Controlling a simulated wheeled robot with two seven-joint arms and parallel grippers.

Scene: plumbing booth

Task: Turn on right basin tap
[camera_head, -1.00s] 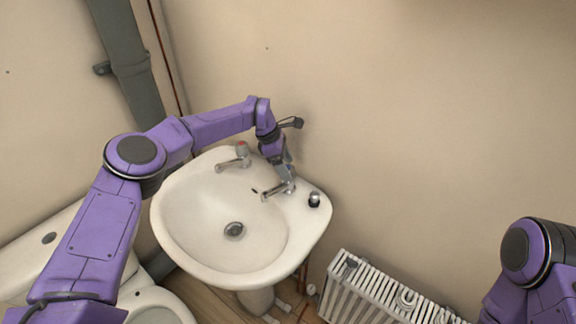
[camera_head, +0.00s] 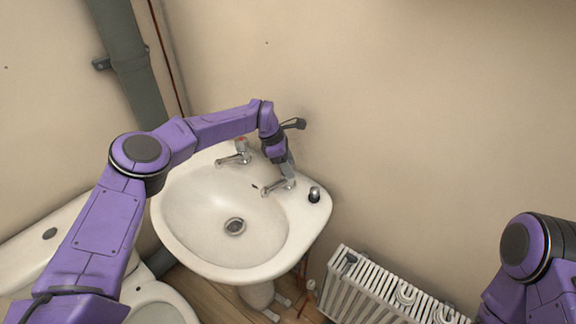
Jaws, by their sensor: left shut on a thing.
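The right basin tap (camera_head: 274,188) is a chrome tap on the back right of the white basin (camera_head: 181,243), its spout pointing into the bowl. My left gripper (camera_head: 287,172) reaches down from above onto the top of this tap and is shut on its handle, which the fingers mostly hide. The left basin tap (camera_head: 236,158), with a red mark on top, stands to its left, free of the gripper. I cannot make out water from the right tap's spout. My right arm shows at the lower right, but its gripper is out of view.
A small dark and chrome object (camera_head: 314,195) sits on the basin's right rim, close to the tap. A white radiator (camera_head: 375,290) stands at the lower right. A toilet (camera_head: 157,302) is at the lower left, and a grey pipe (camera_head: 135,70) runs up the corner.

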